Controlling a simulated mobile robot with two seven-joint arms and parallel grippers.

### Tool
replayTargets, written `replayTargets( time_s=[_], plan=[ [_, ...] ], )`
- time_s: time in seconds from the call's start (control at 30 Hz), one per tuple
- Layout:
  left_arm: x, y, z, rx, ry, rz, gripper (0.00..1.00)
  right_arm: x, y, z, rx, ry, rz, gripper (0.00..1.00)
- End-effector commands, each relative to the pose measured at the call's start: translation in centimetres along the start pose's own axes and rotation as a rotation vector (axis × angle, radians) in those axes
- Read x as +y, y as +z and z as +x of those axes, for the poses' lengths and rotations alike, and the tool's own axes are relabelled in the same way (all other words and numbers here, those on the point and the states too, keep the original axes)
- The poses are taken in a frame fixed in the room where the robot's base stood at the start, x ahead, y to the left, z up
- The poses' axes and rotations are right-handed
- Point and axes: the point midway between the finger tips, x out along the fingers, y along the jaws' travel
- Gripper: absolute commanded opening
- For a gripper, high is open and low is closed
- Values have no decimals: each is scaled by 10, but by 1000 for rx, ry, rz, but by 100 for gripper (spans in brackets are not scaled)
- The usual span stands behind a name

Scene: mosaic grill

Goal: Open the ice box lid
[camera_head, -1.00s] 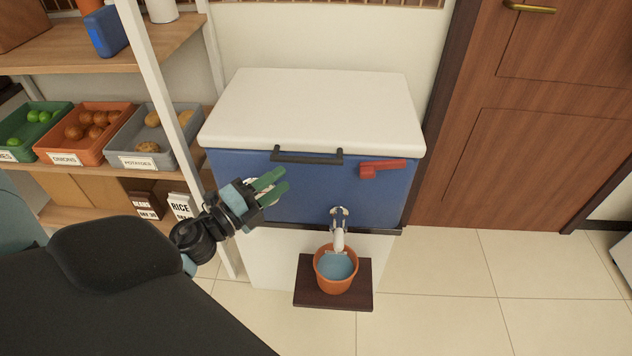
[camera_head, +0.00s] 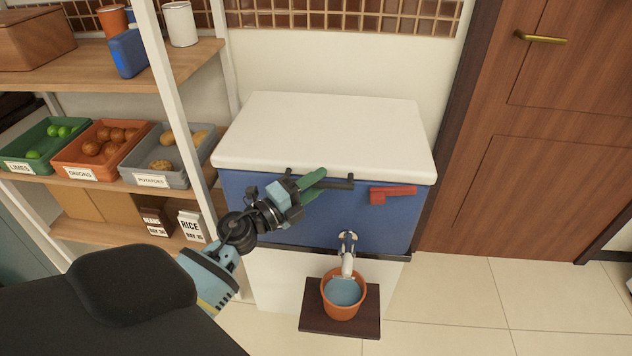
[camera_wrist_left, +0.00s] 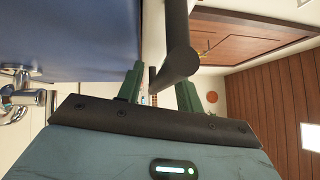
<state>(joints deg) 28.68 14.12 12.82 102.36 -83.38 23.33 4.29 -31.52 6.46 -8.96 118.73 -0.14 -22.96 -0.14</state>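The ice box has a blue body (camera_head: 340,218) and a white lid (camera_head: 325,137), which lies flat and closed on top. A dark bar handle (camera_head: 338,182) runs along the lid's front edge; it also shows large in the left wrist view (camera_wrist_left: 178,45). A red latch (camera_head: 392,193) sits on the front at the right. My left gripper (camera_head: 312,183) is at the handle's front, its green fingers partly covering it. In the left wrist view the fingers (camera_wrist_left: 160,88) are apart, with the bar between or just beyond them; contact is unclear. My right gripper is not visible.
A silver tap (camera_head: 347,250) projects below the box front, over an orange pot (camera_head: 342,295) on a dark mat (camera_head: 313,318). A shelf post (camera_head: 180,110) and produce bins (camera_head: 88,160) stand at the left. A wooden door (camera_head: 560,150) is at the right.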

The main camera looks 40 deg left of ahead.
Motion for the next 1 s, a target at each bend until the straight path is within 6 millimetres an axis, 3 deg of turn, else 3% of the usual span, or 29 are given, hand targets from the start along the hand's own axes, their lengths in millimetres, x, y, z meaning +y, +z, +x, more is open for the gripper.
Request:
replayTargets(
  time_s=[0.33, 0.6, 1.0],
  plan=[
    [0, 0, 4, 0, 0, 0, 35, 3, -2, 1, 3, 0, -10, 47],
    [0, 0, 3, 0, 0, 0, 0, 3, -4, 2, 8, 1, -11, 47],
    [-4, 2, 3, 1, 4, -1, 0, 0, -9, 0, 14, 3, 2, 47]
  ],
)
